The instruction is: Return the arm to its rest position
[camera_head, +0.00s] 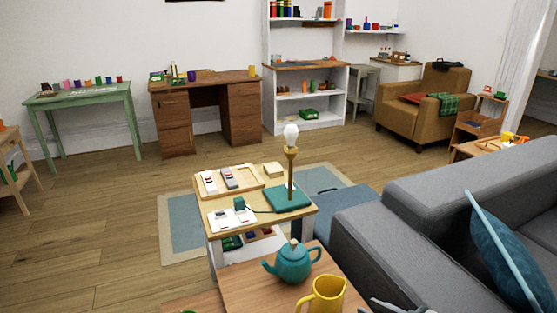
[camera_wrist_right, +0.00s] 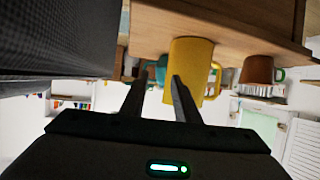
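My right gripper (camera_head: 388,305) shows only in part at the bottom edge of the head view, just right of a yellow jug (camera_head: 323,295). In the right wrist view, which is upside down, its two fingers (camera_wrist_right: 157,82) are apart with nothing between them. The yellow jug (camera_wrist_right: 190,68) appears beyond the fingertips, one finger overlapping it in the picture. The jug stands upright on a wooden table (camera_head: 250,290) beside a teal teapot (camera_head: 292,262). My left gripper is not in view.
A small table (camera_head: 212,187) with a bulb lamp (camera_head: 290,160) stands past the teapot. A grey sofa (camera_head: 400,235) is close on the right. A brown pot (camera_wrist_right: 258,72) shows in the wrist view. Open wooden floor (camera_head: 90,235) lies to the left.

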